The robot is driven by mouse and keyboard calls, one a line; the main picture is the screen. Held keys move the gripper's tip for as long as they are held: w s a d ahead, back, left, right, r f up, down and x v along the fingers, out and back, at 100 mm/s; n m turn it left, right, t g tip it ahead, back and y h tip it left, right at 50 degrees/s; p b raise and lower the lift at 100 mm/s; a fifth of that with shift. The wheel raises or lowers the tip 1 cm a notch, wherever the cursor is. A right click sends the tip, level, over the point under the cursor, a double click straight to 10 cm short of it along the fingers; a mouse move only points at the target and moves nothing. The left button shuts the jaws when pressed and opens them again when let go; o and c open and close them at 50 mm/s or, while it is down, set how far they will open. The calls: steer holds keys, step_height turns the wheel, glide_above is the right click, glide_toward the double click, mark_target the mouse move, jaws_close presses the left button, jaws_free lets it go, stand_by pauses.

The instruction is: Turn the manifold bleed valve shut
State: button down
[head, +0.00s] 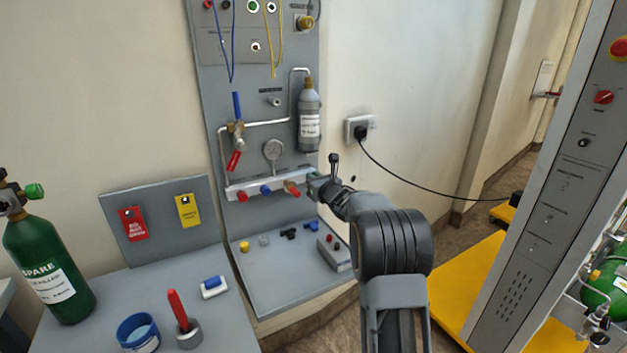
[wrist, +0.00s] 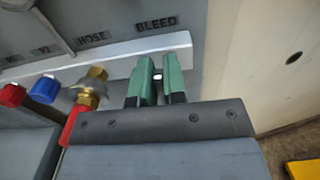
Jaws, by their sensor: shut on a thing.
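The manifold (head: 262,183) is a pale bar low on the grey wall panel, and it also shows in the wrist view (wrist: 120,55). The BLEED label (wrist: 157,24) sits above its right end. My gripper (head: 315,183) reaches that right end. In the wrist view my gripper's green fingers (wrist: 155,82) are close together just below the BLEED label, shut on the bleed valve. The fingers hide almost all of the valve; only a small pale spot shows between them. Its handle angle cannot be told.
Left of my fingers are a brass hose fitting (wrist: 91,88) with a red part, a blue knob (wrist: 45,89) and a red knob (wrist: 12,95). A gauge (head: 273,150) and a grey bottle (head: 309,120) are above. A shelf (head: 285,285) with small parts lies below.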

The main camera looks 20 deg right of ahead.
steer(key=m+b, duration=0.1)
steer(key=m, duration=0.1)
steer(key=m+b, duration=0.1)
steer(key=m, duration=0.1)
steer(key=shift+d+f+b, duration=0.15)
steer(key=shift+d+b, duration=0.05)
steer(key=shift+b, duration=0.15)
steer(key=m+p, duration=0.2)
steer(key=m, duration=0.7)
steer(key=f+m+p, duration=0.1)
steer(key=m+p, duration=0.1)
steer(key=m, duration=0.7)
steer(key=m+p, duration=0.2)
steer(key=m, duration=0.7)
steer(key=shift+f, duration=0.35)
steer(key=shift+a+f+m+p, duration=0.15)
steer(key=shift+m+p, duration=0.7)
steer(key=shift+m, duration=1.45)
